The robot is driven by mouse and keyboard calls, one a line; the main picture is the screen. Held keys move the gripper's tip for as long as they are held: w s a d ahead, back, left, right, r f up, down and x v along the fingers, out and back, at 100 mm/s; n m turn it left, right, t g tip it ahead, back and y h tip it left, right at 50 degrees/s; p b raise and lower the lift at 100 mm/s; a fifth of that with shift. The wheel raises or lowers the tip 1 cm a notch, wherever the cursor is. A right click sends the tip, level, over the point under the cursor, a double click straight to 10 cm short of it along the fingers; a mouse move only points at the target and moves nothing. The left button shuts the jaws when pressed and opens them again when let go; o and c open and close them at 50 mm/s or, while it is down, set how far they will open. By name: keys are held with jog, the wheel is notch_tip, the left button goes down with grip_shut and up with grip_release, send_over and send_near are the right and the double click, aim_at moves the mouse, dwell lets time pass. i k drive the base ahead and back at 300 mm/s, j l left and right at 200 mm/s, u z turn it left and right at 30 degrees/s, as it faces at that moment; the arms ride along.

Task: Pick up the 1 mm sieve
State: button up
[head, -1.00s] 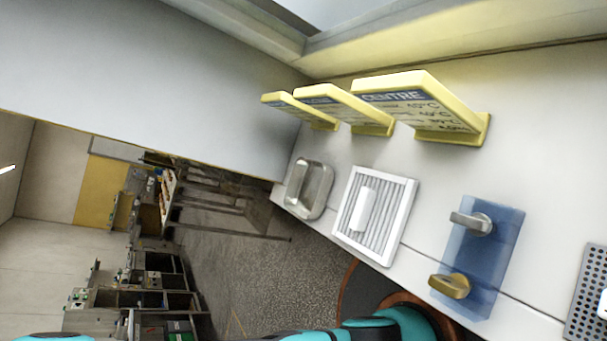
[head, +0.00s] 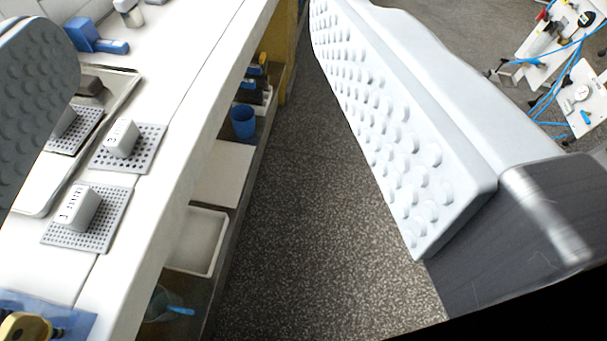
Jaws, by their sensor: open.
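The 1 mm sieve (head: 101,235) is a grey perforated square plate with a white block handle marked "1 mm". It lies on the white worktop at the left of the head view. My gripper (head: 195,60) is open, with its two bumpy finger pads wide apart. The dark pad is at the left edge and the pale pad at the right. The sieve shows in the gap between them, nearer the left pad, and nothing touches it. A similar sieve (head: 147,156) marked with a 2 lies just beyond it. A third sieve (head: 88,133) is partly hidden by the left pad.
A metal tray (head: 127,88) lies behind the sieves. A blue mat (head: 75,322) with a gold-coloured piece (head: 22,326) is at the lower left. Shelves under the worktop hold a white tray (head: 222,245) and a blue cup (head: 243,122). Open speckled floor (head: 300,240) runs alongside.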

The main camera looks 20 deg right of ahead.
aim_at(89, 215)
jog(key=u, duration=0.7)
